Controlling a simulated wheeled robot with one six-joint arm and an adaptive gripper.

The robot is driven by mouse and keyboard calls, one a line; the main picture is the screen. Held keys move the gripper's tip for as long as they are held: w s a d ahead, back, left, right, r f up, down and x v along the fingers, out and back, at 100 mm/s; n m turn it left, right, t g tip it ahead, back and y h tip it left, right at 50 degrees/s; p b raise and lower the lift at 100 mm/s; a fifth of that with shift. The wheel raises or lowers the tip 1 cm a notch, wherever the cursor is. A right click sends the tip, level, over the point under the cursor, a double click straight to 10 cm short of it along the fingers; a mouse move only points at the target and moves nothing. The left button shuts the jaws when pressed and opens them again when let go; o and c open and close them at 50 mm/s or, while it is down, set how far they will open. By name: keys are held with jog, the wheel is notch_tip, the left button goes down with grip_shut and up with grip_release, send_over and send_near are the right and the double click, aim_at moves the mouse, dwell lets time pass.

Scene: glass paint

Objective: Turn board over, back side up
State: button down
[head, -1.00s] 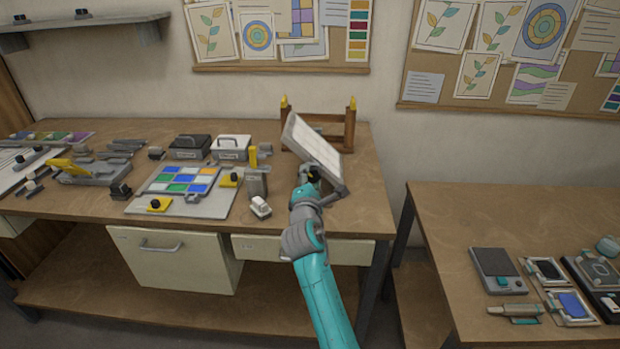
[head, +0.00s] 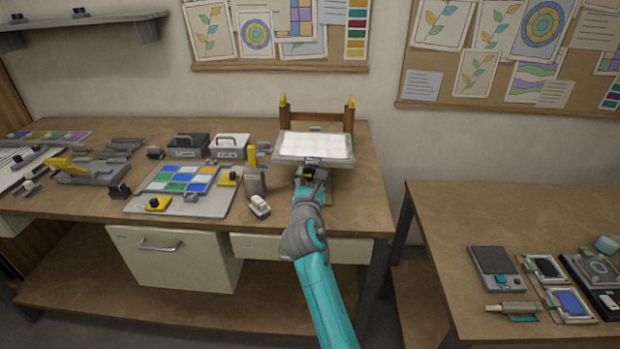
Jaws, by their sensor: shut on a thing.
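The board (head: 313,147) is a pale panel with a grid of white cells in a grey frame. It is held in front of the wooden rack at the right end of the workbench, with its white face showing upward and toward me. My gripper (head: 312,174) is shut on the near edge of the board. The fingertips are partly hidden by my own wrist. I cannot tell whether the board touches the rack or the bench.
The wooden rack (head: 318,117) with yellow-tipped posts stands behind the board. The bench's right front corner is clear.

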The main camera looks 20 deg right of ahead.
dwell(0.4)
jog(key=shift+c, duration=2.4)
grip_release()
jog(key=v, duration=1.2)
